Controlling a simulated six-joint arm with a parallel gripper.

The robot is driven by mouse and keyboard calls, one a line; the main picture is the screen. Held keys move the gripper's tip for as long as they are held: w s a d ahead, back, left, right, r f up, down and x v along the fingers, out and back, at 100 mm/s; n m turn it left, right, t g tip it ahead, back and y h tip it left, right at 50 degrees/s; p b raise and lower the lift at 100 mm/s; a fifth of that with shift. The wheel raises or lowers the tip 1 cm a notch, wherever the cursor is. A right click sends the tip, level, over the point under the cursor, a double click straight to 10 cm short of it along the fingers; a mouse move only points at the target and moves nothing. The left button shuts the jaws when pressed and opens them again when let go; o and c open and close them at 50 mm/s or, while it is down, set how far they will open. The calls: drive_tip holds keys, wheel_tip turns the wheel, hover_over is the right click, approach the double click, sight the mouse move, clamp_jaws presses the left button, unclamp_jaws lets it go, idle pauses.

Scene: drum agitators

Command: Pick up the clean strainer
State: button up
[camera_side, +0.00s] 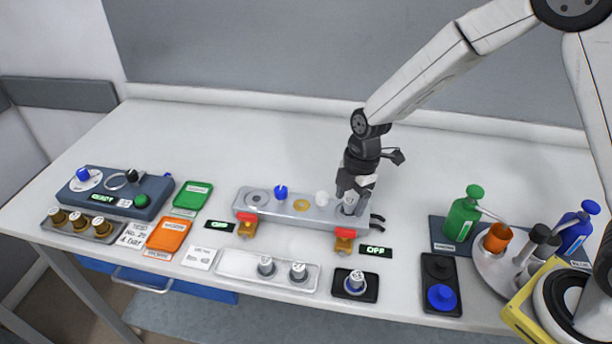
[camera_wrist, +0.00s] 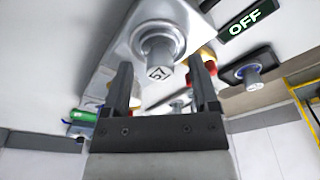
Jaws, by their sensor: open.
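My gripper (camera_side: 351,192) points down at the right end of the long metal fixture (camera_side: 270,213). Its jaws are open. A small grey metal capped piece (camera_side: 349,204) sits in that end of the fixture, between or just below the fingers. In the wrist view my gripper (camera_wrist: 163,75) has this piece (camera_wrist: 159,58), marked with dark characters, framed between its two fingers; I see no clear contact. Similar grey pieces (camera_side: 266,266) (camera_side: 299,271) stand on a pale tray (camera_side: 235,263), and one (camera_side: 355,281) on a black pad. I cannot tell which is the clean strainer.
Red-topped yellow knobs (camera_side: 344,241) (camera_side: 247,225) and OFF displays (camera_side: 375,251) (camera_side: 219,226) line the fixture's front. A black pronged part (camera_side: 377,222) juts from its right end. Green (camera_side: 462,218) and blue (camera_side: 575,233) pump bottles stand at right. The table behind the fixture is clear.

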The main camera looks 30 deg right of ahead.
drive_tip(key=shift+a+f, duration=0.1)
drive_tip(key=shift+f, duration=0.5)
clamp_jaws()
